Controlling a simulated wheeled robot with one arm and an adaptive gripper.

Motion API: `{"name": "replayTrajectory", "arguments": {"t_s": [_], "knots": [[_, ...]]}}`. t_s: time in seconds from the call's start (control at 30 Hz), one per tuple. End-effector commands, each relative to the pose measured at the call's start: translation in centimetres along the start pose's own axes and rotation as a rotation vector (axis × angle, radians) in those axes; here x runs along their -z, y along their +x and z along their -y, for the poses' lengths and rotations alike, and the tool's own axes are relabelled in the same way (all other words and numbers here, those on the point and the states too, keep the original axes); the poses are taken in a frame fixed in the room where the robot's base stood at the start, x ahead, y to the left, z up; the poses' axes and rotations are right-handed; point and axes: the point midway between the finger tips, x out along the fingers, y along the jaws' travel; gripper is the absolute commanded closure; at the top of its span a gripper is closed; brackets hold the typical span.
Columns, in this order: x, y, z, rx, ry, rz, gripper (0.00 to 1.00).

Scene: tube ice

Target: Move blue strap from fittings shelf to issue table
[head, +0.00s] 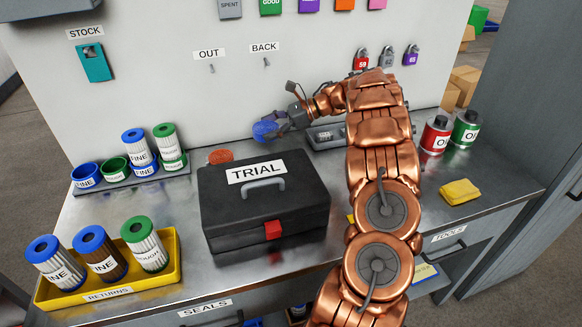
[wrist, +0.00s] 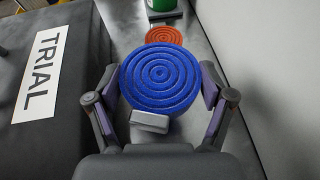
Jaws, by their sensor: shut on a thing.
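The blue strap (head: 266,130) is a round, ridged coil with a grey buckle. My gripper (head: 280,121) is shut on it, holding it above the back of the metal bench, behind the black TRIAL case. In the wrist view the blue strap (wrist: 161,77) lies between both fingers of my gripper (wrist: 160,84), buckle toward the palm. An orange-red coil (head: 221,156) lies on the bench left of the strap; in the wrist view the orange coil (wrist: 165,36) shows just beyond it. No label here reads fittings shelf or issue table.
The TRIAL case (head: 265,200) fills the bench middle. A yellow RETURNS tray (head: 110,292) with filters stands front left, and a filter rack (head: 130,180) back left. A grey tray (head: 326,140) is partly behind my arm. Oil cans (head: 436,136) and a yellow cloth (head: 460,191) are right.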

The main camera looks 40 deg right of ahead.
Motion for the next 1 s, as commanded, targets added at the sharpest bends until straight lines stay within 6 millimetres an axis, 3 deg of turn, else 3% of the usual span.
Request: {"name": "replayTrajectory", "arguments": {"t_s": [0.3,1.0], "knots": [[4.2,2.1,-0.2,-0.006,0.003,0.002,0.59],[9.0,3.8,-0.1,0.0,0.001,0.001,0.59]]}}
